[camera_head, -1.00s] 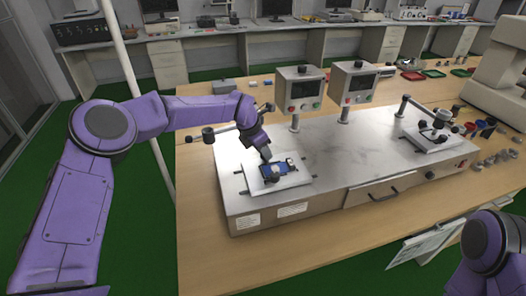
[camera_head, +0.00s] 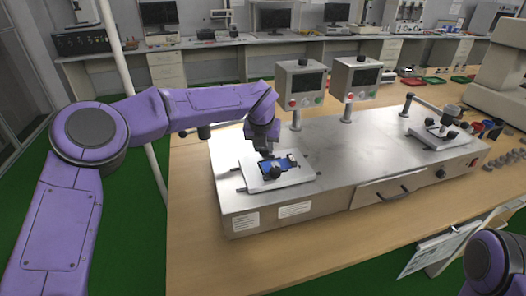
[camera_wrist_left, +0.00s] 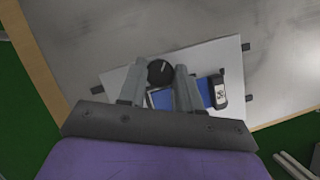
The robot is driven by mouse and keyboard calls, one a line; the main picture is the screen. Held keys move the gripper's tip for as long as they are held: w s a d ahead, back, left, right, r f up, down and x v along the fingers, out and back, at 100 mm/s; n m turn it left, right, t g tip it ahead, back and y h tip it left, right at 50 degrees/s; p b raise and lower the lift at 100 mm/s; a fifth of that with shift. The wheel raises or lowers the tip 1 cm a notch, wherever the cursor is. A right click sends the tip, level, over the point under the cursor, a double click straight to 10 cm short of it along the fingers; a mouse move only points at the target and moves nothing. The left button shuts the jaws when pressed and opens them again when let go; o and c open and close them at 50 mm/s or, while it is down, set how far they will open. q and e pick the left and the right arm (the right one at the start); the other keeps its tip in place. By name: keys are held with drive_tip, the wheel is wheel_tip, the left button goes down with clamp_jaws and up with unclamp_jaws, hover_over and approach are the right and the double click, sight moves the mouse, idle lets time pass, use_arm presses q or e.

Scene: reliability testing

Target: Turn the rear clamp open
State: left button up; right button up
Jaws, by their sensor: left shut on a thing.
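The white fixture plate (camera_head: 298,178) sits on the near-left part of the metal test bench, with a blue device (camera_head: 264,165) on it. A dark clamp knob (camera_head: 275,172) shows at the device's front edge. My left gripper (camera_head: 265,152) reaches down over the device's rear side and hides the rear clamp in the head view. In the left wrist view, a black round knob (camera_wrist_left: 160,72) lies between my two fingertips, which are shut on it; I take it as the rear clamp. The blue device (camera_wrist_left: 202,92) shows below it. My right gripper is out of view.
Two grey control boxes (camera_head: 300,83) (camera_head: 355,78) stand on posts behind the fixture. A second fixture plate (camera_head: 432,140) is at the bench's right end. The metal bench top (camera_head: 350,135) between them is clear.

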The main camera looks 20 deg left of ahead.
use_arm(q)
drive_tip(key=n, duration=0.1)
drive_tip(key=n+y+b, duration=0.1)
drive_tip(key=n, duration=0.1)
drive_tip(key=shift+w+d+n, duration=0.1)
drive_tip(key=shift+d+n, duration=0.05)
drive_tip(key=shift+n, duration=0.15)
drive_tip(key=shift+n+g+y, duration=0.5)
drive_tip(key=shift+n+y, duration=0.3)
drive_tip(key=shift+n, duration=1)
drive_tip(key=shift+r, duration=0.1)
drive_tip(key=o, duration=1)
drive_tip(key=shift+o, duration=0.2)
drive_tip(key=v, duration=1)
drive_tip(key=shift+r+b, duration=0.25)
drive_tip(key=shift+b, duration=0.05)
drive_tip(key=shift+d, duration=0.15)
